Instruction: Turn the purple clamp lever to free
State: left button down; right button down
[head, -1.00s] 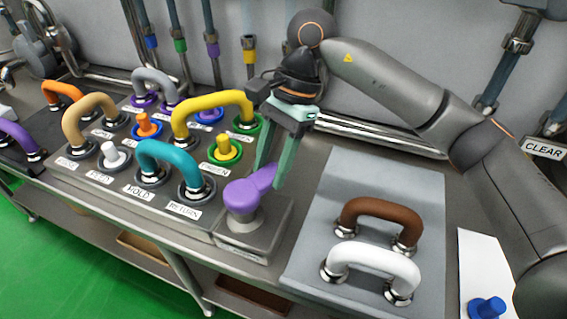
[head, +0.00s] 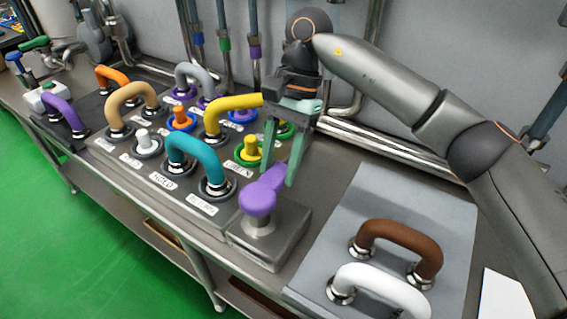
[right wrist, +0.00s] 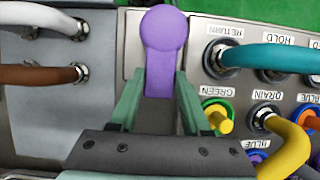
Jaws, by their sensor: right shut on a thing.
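The purple clamp lever (head: 257,201) stands on a grey metal block (head: 287,238) at the front edge of the bench, to the right of the valve panel. Its arm points toward the back and slightly right in the head view. My right gripper (head: 279,174) is shut on the lever's arm, with one green finger on each side. In the right wrist view, the lever (right wrist: 164,38) runs between the fingers of my right gripper (right wrist: 159,84), its round knob end beyond them. My left gripper is not in view.
Left of the lever is a panel (head: 213,211) with hose loops, among them a teal loop (head: 197,155) and a yellow loop (head: 232,104). On the right a grey plate (head: 340,277) bears a brown handle (head: 400,235) and a white handle (head: 382,281). Pipes (head: 380,140) run behind.

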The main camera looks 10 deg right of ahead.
jog(key=shift+r, duration=0.1)
dwell(0.4)
jog(key=shift+c, duration=1.8)
grip_release()
pick_arm(q)
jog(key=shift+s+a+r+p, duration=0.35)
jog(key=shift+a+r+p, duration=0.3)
jog(key=shift+p, duration=0.55)
pick_arm(e)
jog(key=v, duration=1.2)
jog(key=shift+r, duration=0.2)
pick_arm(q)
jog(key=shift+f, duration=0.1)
pick_arm(e)
jog(key=shift+a, duration=0.15)
